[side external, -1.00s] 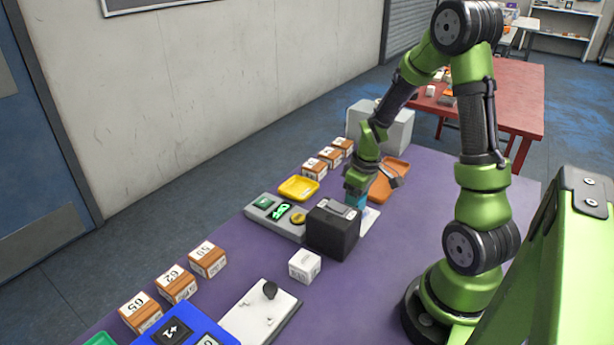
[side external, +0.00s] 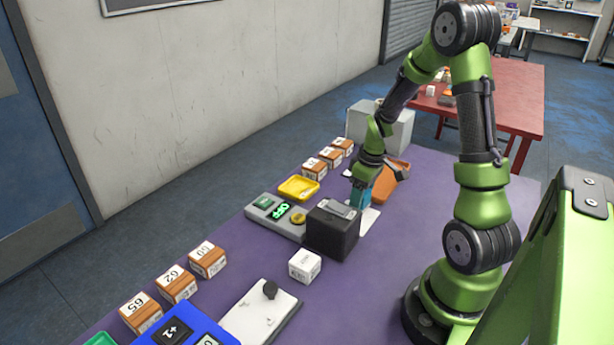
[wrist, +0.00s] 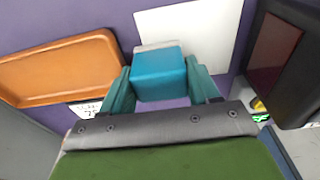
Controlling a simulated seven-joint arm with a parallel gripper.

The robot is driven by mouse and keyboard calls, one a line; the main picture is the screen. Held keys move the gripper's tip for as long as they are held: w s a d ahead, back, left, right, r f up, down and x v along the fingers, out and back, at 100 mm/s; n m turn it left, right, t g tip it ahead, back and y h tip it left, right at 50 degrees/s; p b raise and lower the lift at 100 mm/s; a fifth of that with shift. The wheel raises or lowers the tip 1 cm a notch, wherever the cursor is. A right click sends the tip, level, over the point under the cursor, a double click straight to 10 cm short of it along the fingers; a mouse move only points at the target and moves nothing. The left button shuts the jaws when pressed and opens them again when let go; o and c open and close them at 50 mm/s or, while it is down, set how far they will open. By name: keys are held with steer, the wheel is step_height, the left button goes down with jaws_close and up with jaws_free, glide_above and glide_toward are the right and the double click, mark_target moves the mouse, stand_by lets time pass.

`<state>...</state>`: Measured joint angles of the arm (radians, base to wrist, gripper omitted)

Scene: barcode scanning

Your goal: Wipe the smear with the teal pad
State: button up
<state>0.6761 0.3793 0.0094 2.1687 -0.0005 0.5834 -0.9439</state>
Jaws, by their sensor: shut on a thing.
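The teal pad (wrist: 160,75) is a block with a pale grey strip along its far edge. My gripper (wrist: 160,85) is shut on it, with a teal finger on each side. In the side view the pad (side external: 361,196) hangs below my gripper (side external: 362,184), over or on the white sheet (side external: 370,220), behind the black box. The sheet (wrist: 195,35) also shows beyond the pad in the wrist view. I cannot tell whether the pad touches it. I see no clear smear; the pad and gripper hide part of the sheet.
A black box (side external: 333,230) stands close in front of the pad. An orange tray (side external: 391,180) lies behind to the right. A grey console (side external: 276,217), a yellow tray (side external: 298,188) and several numbered blocks line the left. The purple table is clear toward my base.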

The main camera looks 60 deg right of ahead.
steer(key=shift+s+d, duration=0.1)
steer(key=shift+d, duration=0.7)
steer(key=shift+s+a, duration=0.25)
steer(key=shift+a, duration=3.55)
steer(key=shift+d, duration=3.55)
steer(key=shift+d+r, duration=0.1)
steer(key=shift+d, duration=0.1)
steer(key=shift+a+r, duration=0.1)
steer(key=shift+r, duration=3.85)
